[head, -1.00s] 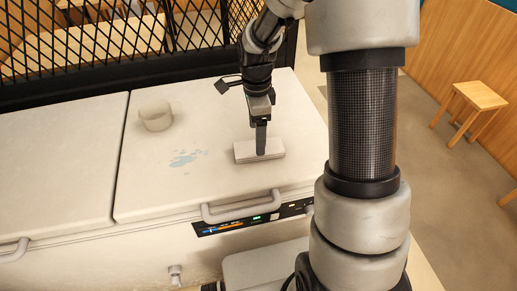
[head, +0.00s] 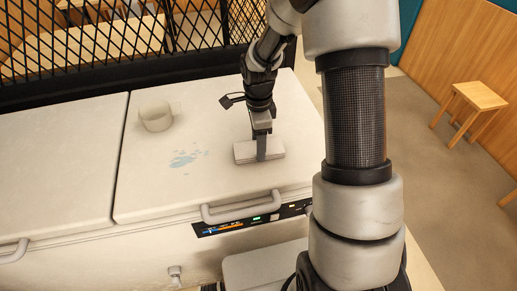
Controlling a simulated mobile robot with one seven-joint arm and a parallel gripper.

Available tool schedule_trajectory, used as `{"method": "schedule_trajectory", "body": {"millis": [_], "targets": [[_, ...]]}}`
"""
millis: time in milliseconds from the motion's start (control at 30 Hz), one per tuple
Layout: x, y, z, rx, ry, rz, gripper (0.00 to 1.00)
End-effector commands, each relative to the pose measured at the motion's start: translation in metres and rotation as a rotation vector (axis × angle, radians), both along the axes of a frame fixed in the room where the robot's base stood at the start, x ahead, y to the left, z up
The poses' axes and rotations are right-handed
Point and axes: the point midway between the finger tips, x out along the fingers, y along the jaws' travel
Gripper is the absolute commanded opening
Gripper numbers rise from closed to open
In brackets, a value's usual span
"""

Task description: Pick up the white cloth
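The white cloth (head: 244,152) is a folded flat block. It lies on the right part of the white lid (head: 210,105), near its front handle. My gripper (head: 261,156) points down at the cloth, with its fingers at the middle of it. From this side the fingers overlap in one dark column, so their gap is hidden. I cannot tell whether they close on the cloth. The cloth appears to rest on the lid.
A pale cup (head: 156,116) stands at the back left of the lid. A light blue spill (head: 185,159) lies left of the cloth. A curved handle (head: 240,209) is at the front edge. A black mesh fence (head: 150,45) runs behind. A wooden stool (head: 470,105) stands far right.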

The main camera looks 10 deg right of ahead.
Motion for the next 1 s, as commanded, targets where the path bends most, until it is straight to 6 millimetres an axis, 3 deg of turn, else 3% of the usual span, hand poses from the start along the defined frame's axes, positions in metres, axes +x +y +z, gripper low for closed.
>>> {"method": "schedule_trajectory", "body": {"millis": [267, 700, 1000], "targets": [[0.001, 0.0, 0.011, -0.001, -0.003, 0.0, 0.32], [0.001, 0.0, 0.09, -0.001, -0.003, 0.001, 0.32], [0.0, 0.0, 0.101, 0.0, 0.001, 0.0, 0.32]]}}
